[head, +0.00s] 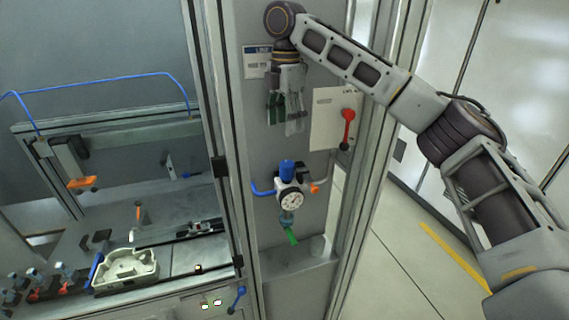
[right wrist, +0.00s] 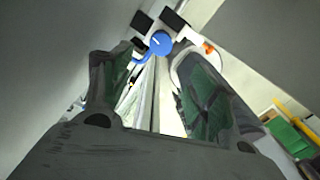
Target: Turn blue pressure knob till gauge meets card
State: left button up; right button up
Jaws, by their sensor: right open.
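The blue pressure knob (head: 287,169) sits on top of the regulator on the grey panel. The round white gauge (head: 291,200) is on the regulator's front, just below the knob; its needle is too small to read. A small card (head: 257,62) with a blue label is fixed high on the panel, and a larger pale card (head: 325,118) hangs lower right. My right gripper (head: 285,122) points down above the knob, open and empty, apart from it. In the right wrist view, the knob (right wrist: 160,43) shows beyond the fingertips, between them. My left gripper is out of view.
A red lever (head: 347,128) is right of my right gripper. A workbench with a pale tray (head: 126,284) stands left. Aluminium posts frame the panel.

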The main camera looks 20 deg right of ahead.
send_over(286, 164)
jog(key=shift+f+b, duration=0.4)
jog(key=shift+f, duration=3.55)
jog(key=shift+f+p, duration=0.5)
jog(key=shift+f, duration=2.45)
jog(key=c, duration=1)
